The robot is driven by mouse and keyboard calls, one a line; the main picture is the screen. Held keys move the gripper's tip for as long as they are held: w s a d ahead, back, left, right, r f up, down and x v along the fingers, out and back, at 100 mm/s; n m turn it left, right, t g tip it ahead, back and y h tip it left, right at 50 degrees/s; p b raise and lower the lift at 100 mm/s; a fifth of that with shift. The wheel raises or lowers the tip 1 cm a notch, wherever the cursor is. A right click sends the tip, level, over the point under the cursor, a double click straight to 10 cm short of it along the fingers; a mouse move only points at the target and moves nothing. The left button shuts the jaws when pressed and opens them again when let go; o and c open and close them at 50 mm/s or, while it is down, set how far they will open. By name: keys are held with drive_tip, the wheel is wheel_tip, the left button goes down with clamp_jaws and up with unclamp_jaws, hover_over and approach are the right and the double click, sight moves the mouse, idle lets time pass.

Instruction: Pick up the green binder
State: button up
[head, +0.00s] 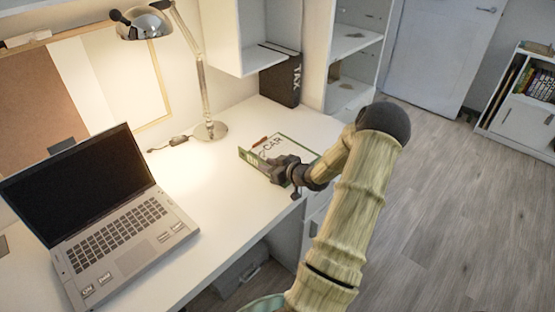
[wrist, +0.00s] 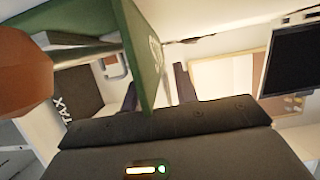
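The green binder (head: 301,149), marked "CAR", is on the white desk near its right end, beside my gripper (head: 271,166). Part of the binder is hidden behind my gripper in the head view. In the wrist view, a green cover of the binder (wrist: 148,55) stands between the two dark fingers of my gripper (wrist: 157,92). The fingers are apart, with a clear gap between the cover and the right finger. Whether the left finger touches the cover, I cannot tell.
A black "TAX" binder (head: 281,78) stands at the back of the desk (head: 225,205). A lamp (head: 209,129) stands left of the green binder, and an open laptop (head: 95,210) is further left.

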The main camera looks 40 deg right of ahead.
clamp_jaws()
idle(1.3)
